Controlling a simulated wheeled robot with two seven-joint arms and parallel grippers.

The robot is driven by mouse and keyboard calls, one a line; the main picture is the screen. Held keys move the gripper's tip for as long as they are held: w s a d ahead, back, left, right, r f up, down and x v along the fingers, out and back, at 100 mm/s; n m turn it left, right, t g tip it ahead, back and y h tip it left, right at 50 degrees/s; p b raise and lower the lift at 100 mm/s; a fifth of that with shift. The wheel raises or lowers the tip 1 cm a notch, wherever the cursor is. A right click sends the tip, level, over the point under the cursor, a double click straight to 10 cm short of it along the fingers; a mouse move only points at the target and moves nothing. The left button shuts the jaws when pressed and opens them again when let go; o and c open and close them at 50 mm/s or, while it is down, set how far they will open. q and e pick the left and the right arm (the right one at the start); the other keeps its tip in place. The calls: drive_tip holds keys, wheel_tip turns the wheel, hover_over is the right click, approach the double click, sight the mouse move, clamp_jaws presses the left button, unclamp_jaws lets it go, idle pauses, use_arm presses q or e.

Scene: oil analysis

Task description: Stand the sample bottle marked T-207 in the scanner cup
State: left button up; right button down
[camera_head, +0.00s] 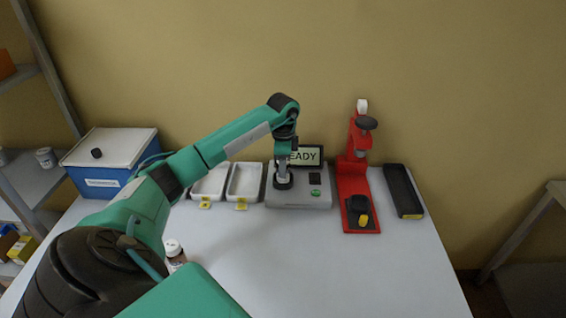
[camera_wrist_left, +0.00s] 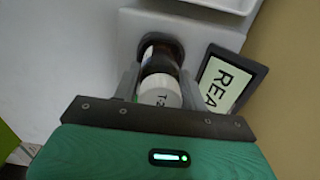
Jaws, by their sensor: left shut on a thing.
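The scanner (camera_head: 318,201) is a pale grey box with a screen (camera_head: 305,156) reading "READY" and a green button. My left gripper (camera_head: 283,179) is over its left part, pointing down. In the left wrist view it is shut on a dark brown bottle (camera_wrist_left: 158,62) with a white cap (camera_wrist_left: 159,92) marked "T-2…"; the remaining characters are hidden. The bottle's lower end is at the dark round scanner cup (camera_wrist_left: 174,45), lined up with it; I cannot tell whether it rests on the cup's bottom. My right gripper is not in view.
Another white-capped bottle (camera_head: 173,249) stands beside my left arm. Two white trays (camera_head: 243,184) with yellow tags are left of the scanner. A red stand (camera_head: 350,187) and a black tray (camera_head: 402,190) are right. A blue box (camera_head: 92,183) stands left. The table's front middle is clear.

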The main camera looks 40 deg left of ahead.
use_arm(q)
drive_tip(key=shift+f, duration=0.2)
drive_tip(key=shift+f, duration=0.1)
drive_tip(key=o, duration=1)
drive_tip(key=shift+f, duration=0.1)
drive_tip(key=shift+o, duration=0.2)
drive_tip(key=shift+r, duration=0.5)
wheel_tip(320, 180, up, 10)
drive_tip(key=b, duration=0.2)
drive_tip(key=shift+r+b, duration=0.2)
drive_tip(key=shift+b, duration=0.1)
drive_tip(key=shift+r, duration=0.65)
